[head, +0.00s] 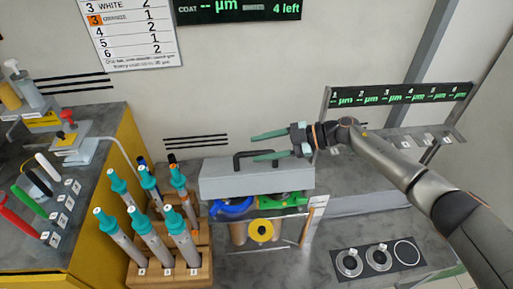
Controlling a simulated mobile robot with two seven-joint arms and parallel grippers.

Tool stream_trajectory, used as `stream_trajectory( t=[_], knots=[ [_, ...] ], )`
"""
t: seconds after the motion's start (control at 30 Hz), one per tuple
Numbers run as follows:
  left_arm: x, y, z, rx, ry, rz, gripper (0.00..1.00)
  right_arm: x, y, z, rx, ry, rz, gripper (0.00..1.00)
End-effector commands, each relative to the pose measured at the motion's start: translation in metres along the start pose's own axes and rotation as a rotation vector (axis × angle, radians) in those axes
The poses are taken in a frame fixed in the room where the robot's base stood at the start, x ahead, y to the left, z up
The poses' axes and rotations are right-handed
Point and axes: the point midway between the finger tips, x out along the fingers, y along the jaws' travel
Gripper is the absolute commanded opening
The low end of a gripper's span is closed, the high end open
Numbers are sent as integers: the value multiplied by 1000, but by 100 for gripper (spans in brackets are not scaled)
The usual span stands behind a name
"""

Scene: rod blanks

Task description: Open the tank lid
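The grey tank lid (225,181) lies level and shut across the tank (238,232) in the middle of the head view. A black bar handle (238,161) stands on its top. My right gripper (253,148) reaches in from the right at the handle. Its two green fingers are spread, one above the bar and one close to it in the picture. I cannot tell if a finger touches the handle. Nothing is clasped between the fingers. My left gripper is not in view.
A wooden rack (152,272) holding several teal-capped rods stands left of the tank. A dark panel with round fixtures (378,259) lies right. A numbered display stand (400,96) is behind my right arm.

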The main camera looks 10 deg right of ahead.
Motion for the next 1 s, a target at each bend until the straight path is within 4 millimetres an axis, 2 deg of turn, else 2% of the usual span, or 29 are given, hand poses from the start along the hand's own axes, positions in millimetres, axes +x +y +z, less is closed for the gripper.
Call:
stream_trajectory(
  t=[0.03, 0.3, 0.5, 0.67, 1.0],
  knots=[
    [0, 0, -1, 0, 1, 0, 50, -12, 1, 1, 0, -5, 4, 50],
    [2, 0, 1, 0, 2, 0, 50, -71, 0, 2, 0, -5, 3, 50],
    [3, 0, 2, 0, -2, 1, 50, -99, 0, 1, 0, -3, 2, 50],
    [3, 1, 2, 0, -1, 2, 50, -106, 0, 0, -1, -1, 0, 50],
    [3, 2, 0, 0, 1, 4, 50, -107, 0, 0, 0, -1, 0, 50]
  ],
)
